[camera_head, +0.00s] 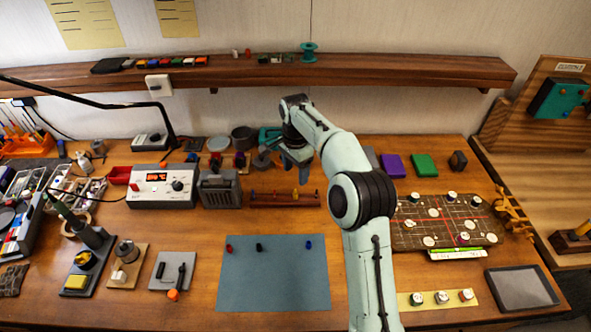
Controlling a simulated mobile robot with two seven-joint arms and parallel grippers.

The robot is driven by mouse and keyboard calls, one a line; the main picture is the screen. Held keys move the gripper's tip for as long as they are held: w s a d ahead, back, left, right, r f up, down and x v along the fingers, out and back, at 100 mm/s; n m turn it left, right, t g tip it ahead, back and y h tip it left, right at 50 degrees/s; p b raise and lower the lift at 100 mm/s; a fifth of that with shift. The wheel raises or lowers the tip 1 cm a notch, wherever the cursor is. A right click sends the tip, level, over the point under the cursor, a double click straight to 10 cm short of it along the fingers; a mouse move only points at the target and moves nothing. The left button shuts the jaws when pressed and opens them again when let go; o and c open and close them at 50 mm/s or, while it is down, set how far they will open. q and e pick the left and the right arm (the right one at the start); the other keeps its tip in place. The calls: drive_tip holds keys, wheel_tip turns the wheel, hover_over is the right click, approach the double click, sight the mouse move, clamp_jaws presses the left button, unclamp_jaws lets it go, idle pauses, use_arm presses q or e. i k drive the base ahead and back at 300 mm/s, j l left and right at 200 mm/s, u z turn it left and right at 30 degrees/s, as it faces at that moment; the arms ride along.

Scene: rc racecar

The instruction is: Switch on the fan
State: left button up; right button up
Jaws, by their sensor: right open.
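A dark grey box with a slatted front, which looks like the fan (220,189), stands upright on the wooden bench, just right of the white bench unit with a red display. Its switch is too small to make out. My right gripper (296,172) is open and points down at the back of the bench, to the right of the fan and apart from it. It is above or just behind the small wooden rack (270,200); I cannot tell its height. Nothing shows between its fingers. My left gripper is not in view.
The white unit (162,186) stands close at the fan's left. Small round containers (243,138) stand behind it. A wall shelf (250,77) runs above the bench. A blue-grey mat (273,285) lies in front, mostly bare. A black lamp arm (90,100) reaches in at the left.

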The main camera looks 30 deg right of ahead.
sight(213, 168)
drive_tip(key=k+j, duration=1.2)
drive_tip(key=j, duration=0.1)
